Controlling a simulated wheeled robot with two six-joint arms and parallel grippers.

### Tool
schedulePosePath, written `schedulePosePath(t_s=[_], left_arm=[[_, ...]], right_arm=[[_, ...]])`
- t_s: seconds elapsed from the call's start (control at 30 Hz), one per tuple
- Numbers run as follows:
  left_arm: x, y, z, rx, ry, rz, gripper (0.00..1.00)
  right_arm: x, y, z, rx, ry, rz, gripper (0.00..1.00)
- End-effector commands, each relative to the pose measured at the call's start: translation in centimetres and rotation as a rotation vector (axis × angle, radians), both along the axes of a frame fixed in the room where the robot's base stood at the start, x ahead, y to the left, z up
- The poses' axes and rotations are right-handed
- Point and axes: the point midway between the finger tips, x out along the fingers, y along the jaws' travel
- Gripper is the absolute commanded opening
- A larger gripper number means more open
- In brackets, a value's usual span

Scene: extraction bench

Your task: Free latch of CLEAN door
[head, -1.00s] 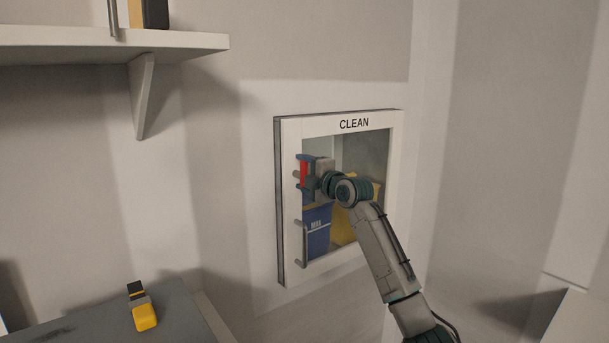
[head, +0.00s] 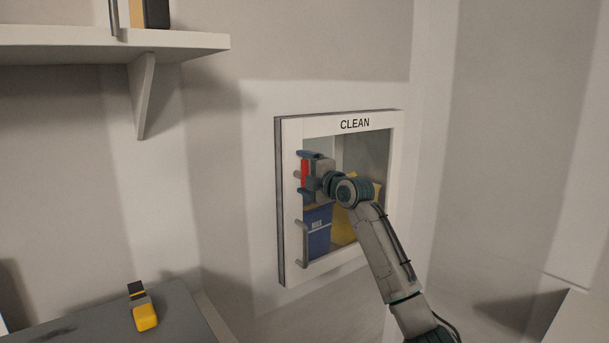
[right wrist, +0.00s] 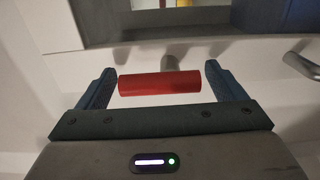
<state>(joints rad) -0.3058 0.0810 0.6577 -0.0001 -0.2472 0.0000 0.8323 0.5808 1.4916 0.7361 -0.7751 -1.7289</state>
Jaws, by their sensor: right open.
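The CLEAN door (head: 355,124) is a white framed door with a window, set in the wall and closed as far as I can see. A red latch handle (head: 304,173) sits on its left frame. In the right wrist view the red handle (right wrist: 160,83) lies crosswise between my right gripper's fingers. My right gripper (head: 303,175) is open, with one finger near each end of the handle. A small gap shows at each end. A grey pull handle (head: 302,244) is lower on the same frame. It also shows in the right wrist view (right wrist: 302,66). My left gripper is not in view.
Behind the window are a blue box (head: 318,232) and a yellow item (head: 342,228). A white shelf (head: 110,42) is at upper left. A yellow and black tool (head: 144,312) lies on the grey bench (head: 90,325) at lower left.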

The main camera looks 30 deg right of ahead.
Motion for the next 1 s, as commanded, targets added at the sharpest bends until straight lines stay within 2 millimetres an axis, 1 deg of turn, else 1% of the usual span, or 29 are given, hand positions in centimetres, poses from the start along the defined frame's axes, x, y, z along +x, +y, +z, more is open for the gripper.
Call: schedulePosePath(t_s=[0.07, 0.17, 0.4, 0.53, 0.6, 0.8, 1.0], left_arm=[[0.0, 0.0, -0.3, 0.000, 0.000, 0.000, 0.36], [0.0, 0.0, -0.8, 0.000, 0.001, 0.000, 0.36], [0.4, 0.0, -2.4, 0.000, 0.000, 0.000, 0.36], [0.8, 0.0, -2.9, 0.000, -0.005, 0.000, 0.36], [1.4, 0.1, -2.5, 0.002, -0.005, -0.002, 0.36], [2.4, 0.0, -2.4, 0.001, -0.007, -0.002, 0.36], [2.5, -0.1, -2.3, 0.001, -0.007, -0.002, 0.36]], right_arm=[[-0.5, -0.1, -0.1, -0.002, 0.000, -0.001, 0.90], [-1.8, -0.3, -0.3, -0.004, 0.001, -0.001, 0.90], [-6.6, -0.7, -0.4, -0.009, 0.001, -0.003, 0.90], [-8.7, -0.8, -0.3, -0.007, 0.001, -0.002, 0.90], [-9.4, -0.8, -0.3, -0.006, 0.000, -0.002, 0.90], [-10.6, -0.8, -0.1, -0.002, 0.001, 0.000, 0.90], [-10.7, -0.8, -0.1, -0.001, 0.001, 0.000, 0.90]])
